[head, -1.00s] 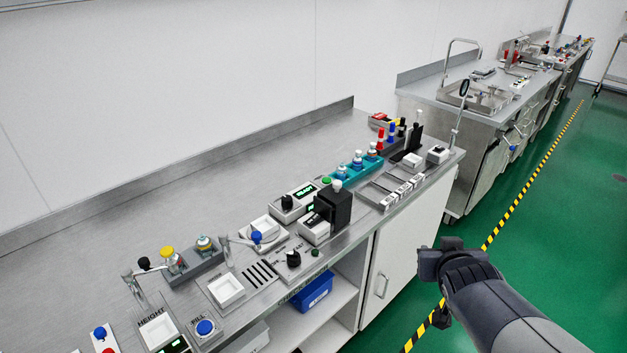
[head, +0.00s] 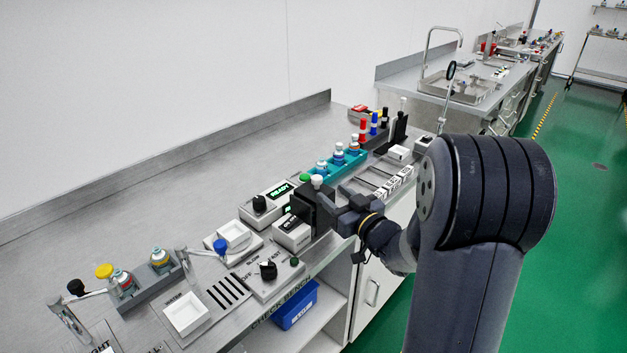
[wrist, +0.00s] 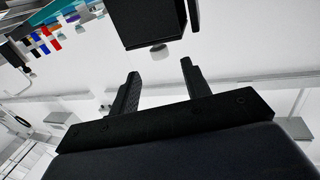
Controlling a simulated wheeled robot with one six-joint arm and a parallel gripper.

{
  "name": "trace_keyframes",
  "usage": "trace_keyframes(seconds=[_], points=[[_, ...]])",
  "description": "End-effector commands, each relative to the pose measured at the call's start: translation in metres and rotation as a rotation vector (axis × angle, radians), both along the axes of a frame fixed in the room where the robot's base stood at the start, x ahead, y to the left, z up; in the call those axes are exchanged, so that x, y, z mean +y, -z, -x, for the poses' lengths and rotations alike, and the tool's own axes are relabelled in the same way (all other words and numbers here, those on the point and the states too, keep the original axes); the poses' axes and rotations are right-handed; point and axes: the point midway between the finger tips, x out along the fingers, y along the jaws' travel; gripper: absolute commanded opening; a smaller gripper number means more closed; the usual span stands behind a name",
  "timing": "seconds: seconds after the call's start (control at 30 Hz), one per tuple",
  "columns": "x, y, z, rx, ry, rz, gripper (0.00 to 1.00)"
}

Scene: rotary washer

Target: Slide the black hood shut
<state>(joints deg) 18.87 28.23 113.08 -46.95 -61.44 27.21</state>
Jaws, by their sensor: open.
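The black hood (head: 303,207) is a dark box standing at the right end of a small white unit (head: 291,236) on the bench, with a white knob (head: 317,181) on top. My gripper (head: 334,212) is close against the hood's right side in the head view, where its fingers blend with the dark hood. In the wrist view my gripper (wrist: 158,67) is open and empty. There the hood (wrist: 145,22) and its white knob (wrist: 159,52) appear just beyond the fingertips, the knob lined up with the gap. Contact cannot be told.
A black dial unit with a READY display (head: 266,203) stands behind left. A teal rack of bottles (head: 333,168) and a grey slotted tray (head: 375,182) are behind right. A dial panel (head: 268,274) lies in front left. Open floor is right of the bench.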

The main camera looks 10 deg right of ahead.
Motion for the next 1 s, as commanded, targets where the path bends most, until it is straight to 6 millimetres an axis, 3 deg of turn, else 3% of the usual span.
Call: trace_keyframes(seconds=[0.2,0.4,0.83,1.0], points=[[0.016,-0.001,-0.041,0.002,-0.002,0.002,0.45],[0.026,-0.001,-0.067,0.001,-0.001,0.001,0.45],[0.029,0.0,-0.076,0.002,0.002,0.002,0.45],[0.029,0.0,-0.076,0.002,0.002,0.002,0.31]])
